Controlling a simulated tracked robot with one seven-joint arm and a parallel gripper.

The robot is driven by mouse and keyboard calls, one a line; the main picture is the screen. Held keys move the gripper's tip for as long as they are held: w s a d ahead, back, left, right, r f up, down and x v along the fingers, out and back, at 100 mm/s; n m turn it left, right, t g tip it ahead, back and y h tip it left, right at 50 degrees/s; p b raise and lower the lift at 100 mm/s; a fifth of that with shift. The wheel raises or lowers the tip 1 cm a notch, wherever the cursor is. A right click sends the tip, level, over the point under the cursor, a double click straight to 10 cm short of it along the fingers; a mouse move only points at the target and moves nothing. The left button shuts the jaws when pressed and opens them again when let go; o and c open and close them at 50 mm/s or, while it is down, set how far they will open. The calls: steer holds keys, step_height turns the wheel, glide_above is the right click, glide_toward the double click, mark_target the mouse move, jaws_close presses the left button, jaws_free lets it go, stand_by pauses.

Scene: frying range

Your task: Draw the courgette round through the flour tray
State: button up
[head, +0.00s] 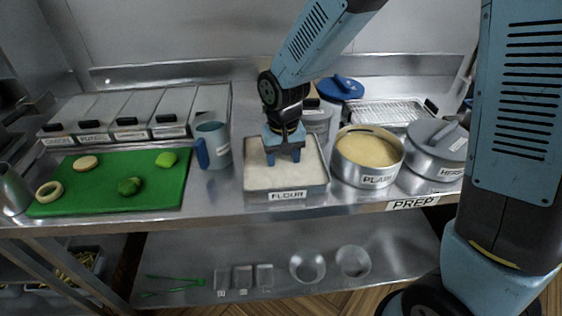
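The flour tray (286,194) is a square metal pan with a "FLOUR" label, filled with pale flour, at the middle of the counter. My gripper (284,160) points down over the tray, its two blue fingers a little apart and their tips at or close to the flour. I cannot make out a courgette round between or under the fingers; anything held there is too small or hidden. No piece elsewhere is clearly a courgette round.
A green board (105,204) at the left holds a pale ring, a pale slice and two green pieces. A blue-handled jug (211,146) stands close left of the tray. A pot labelled "PLAIN" (365,179) and a "HERB" pot (436,182) stand to the right.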

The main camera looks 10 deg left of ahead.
steer(key=shift+r, duration=0.1)
steer(key=shift+r, duration=3.9)
steer(key=shift+r, duration=1.5)
